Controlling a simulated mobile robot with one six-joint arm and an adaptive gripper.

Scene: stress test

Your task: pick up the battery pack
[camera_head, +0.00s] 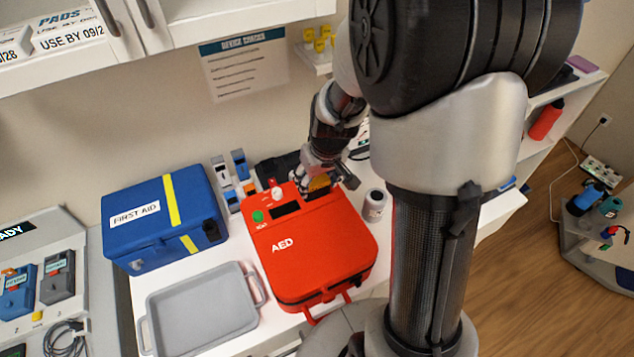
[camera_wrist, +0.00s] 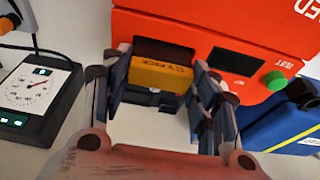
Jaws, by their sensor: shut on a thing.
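The battery pack (camera_wrist: 162,76) is orange-yellow with a black end and dark lettering. In the wrist view it sits between the two fingers of my gripper (camera_wrist: 160,80), which are shut on its sides. In the head view only a little of the pack (camera_head: 319,182) shows at my gripper (camera_head: 323,184), at the back edge of the red AED case (camera_head: 300,258). The pack is against or just at a dark recess in the AED. I cannot tell whether part of it is still inside.
A blue first aid box (camera_head: 162,235) stands left of the AED, and an empty grey tray (camera_head: 200,312) lies in front of it. A dial meter (camera_wrist: 38,88) is at left in the wrist view.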

